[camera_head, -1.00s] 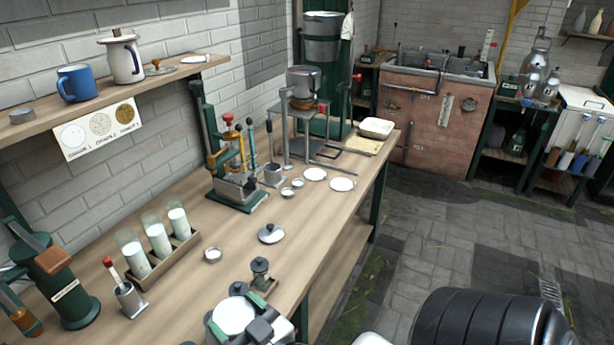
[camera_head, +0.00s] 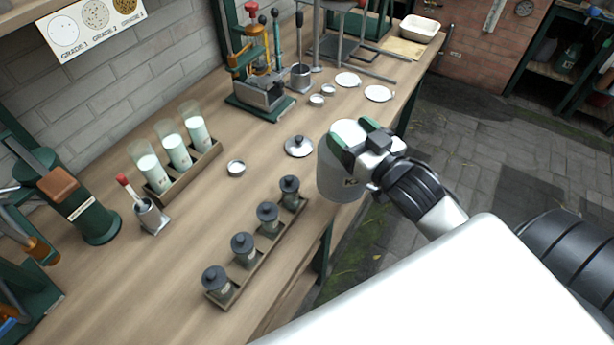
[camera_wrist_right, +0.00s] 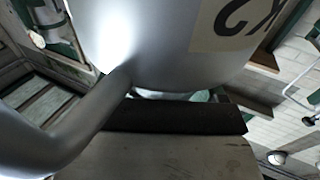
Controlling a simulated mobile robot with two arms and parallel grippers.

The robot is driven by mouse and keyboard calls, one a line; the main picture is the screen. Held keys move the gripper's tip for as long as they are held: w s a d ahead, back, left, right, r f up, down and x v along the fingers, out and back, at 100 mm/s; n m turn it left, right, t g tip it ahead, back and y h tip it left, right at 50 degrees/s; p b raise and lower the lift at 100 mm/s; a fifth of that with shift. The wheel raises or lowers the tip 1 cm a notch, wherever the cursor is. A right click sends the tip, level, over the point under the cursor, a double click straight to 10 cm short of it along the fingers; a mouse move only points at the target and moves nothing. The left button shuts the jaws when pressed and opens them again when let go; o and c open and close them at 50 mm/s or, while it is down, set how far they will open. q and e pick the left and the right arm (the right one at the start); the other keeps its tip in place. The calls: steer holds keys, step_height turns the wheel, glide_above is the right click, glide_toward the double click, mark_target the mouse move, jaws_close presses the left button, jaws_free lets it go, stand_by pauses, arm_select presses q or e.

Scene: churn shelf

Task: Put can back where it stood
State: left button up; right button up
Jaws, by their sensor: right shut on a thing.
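The can (camera_head: 338,183) is a grey, pale-topped vessel with a dark-lettered label on its side. My right gripper (camera_head: 357,148) is shut on it near its top. In the head view it appears upright and overlaps the bench's front edge; I cannot tell its height above the bench. In the right wrist view the can (camera_wrist_right: 165,45) fills the upper middle, with a curved grey handle at left and a dark finger pad below. A grey knobbed lid (camera_head: 298,146) lies on the wooden bench (camera_head: 180,265) just left of the can. My left gripper is not in view.
A wooden rack (camera_head: 268,255) holds several dark-lidded jars near the front edge. Behind it stand a tray of milk-filled glasses (camera_head: 176,150) and a small dish (camera_head: 236,168). White discs (camera_head: 378,93) and a green press (camera_head: 258,85) are farther back. Bare bench lies between.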

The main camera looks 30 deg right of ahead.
steer(key=shift+w+d+r, duration=0.25)
steer(key=shift+d+r, duration=0.15)
steer(key=shift+r, duration=0.05)
steer(key=shift+w+d+r, duration=0.2)
steer(key=shift+d+r, duration=0.15)
steer(key=shift+r, duration=0.1)
arm_select(q)
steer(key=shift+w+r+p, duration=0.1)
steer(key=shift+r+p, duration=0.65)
steer(key=shift+p, duration=0.15)
arm_select(e)
steer(key=w+a+f, duration=0.4)
steer(key=w+f, duration=0.6)
steer(key=w, duration=0.1)
steer(key=shift+a+f, duration=0.25)
steer(key=shift+f, duration=0.1)
steer(key=o, duration=1.7)
steer(key=shift+o, duration=0.2)
